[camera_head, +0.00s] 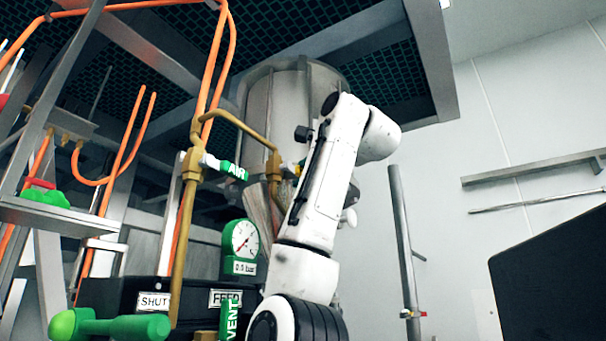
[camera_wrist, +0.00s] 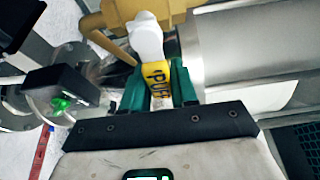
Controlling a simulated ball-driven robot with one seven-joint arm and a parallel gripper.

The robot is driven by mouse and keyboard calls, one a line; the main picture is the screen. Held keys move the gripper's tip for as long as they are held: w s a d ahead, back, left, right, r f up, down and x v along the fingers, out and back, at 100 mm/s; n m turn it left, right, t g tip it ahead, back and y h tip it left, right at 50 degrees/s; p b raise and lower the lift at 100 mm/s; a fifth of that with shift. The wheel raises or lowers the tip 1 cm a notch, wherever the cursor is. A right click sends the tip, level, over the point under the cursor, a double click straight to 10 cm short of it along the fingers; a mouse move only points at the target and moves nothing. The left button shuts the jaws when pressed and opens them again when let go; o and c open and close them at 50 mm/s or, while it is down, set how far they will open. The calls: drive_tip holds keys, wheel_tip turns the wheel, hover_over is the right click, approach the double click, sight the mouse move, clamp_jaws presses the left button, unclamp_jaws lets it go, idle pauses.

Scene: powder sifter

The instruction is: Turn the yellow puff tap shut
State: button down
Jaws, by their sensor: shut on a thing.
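The yellow puff tap (camera_wrist: 157,75) shows in the wrist view as a yellow lever end marked "PUFF" on a white stem. The stem runs up to a brass body (camera_wrist: 118,12) at the top of the picture. My gripper (camera_wrist: 158,92) has its green fingers on either side of the yellow lever and is shut on it. In the head view my white arm reaches up in front of the steel vessel and hides most of the gripper and the puff lever.
A green AIR tap (camera_head: 234,170) sits on the brass pipe left of my arm. A dial gauge (camera_head: 242,240) stands below it, above a black box (camera_head: 122,295) labelled SHUT and FEED. A green VENT handle (camera_head: 232,318) is near my arm. A steel post (camera_head: 403,240) stands at the right.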

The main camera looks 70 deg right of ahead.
drive_tip(key=shift+f, duration=0.1)
drive_tip(key=c, duration=1)
unclamp_jaws()
drive_tip(key=shift+d, duration=0.1)
drive_tip(key=shift+o, duration=0.2)
drive_tip(key=shift+s, duration=0.1)
drive_tip(key=b+v, duration=0.2)
drive_tip(key=v, duration=0.5)
drive_tip(key=shift+s+b, duration=0.15)
drive_tip(key=shift+b, duration=0.25)
